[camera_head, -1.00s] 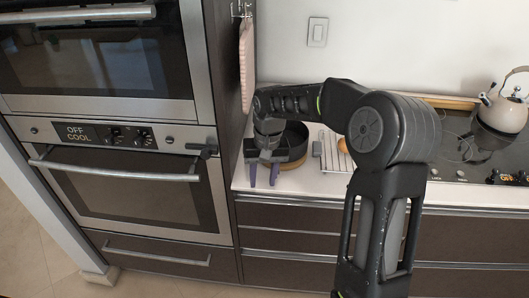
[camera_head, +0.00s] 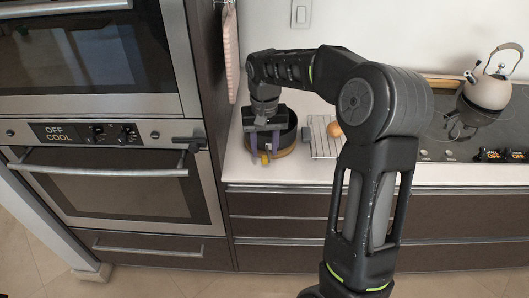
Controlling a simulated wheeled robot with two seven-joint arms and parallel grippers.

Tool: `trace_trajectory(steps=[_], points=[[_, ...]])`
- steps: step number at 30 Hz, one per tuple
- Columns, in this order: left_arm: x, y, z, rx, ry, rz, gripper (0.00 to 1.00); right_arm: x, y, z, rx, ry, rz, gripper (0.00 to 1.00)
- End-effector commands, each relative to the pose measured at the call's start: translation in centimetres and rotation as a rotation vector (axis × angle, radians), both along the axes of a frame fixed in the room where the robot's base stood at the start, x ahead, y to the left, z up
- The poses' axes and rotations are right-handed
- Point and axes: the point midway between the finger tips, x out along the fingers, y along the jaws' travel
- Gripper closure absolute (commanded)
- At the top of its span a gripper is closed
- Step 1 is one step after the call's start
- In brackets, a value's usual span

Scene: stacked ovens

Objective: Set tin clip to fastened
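A round dark tin (camera_head: 287,137) with a tan lower band stands on the white counter beside the oven column. A small yellow piece, which looks like the tin clip (camera_head: 264,158), shows at the tin's front left side. My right gripper (camera_head: 265,150) points down at the tin's front left edge. The gripper hides part of the tin's left side, and I cannot tell the clip's position. My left gripper is out of view.
A wire rack (camera_head: 322,140) with a round orange-brown item (camera_head: 334,129) stands right of the tin. My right arm hides part of the counter. A kettle (camera_head: 487,88) stands on the hob (camera_head: 470,138). The stacked ovens (camera_head: 105,172) rise at the left; a light cloth (camera_head: 230,50) hangs beside them.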

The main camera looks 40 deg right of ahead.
Motion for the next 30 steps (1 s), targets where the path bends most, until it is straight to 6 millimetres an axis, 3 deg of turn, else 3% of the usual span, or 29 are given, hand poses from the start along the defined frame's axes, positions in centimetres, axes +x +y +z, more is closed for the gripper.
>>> trace_trajectory(steps=[6,16,30], points=[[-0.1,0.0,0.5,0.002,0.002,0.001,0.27,0.0,0.0,-2.6,0.0,0.001,0.001,0.62],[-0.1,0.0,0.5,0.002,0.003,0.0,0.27,0.0,0.0,-3.1,0.0,-0.001,0.001,0.62],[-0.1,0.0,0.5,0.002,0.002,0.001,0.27,0.0,0.0,-3.0,0.0,-0.001,0.001,1.0]])
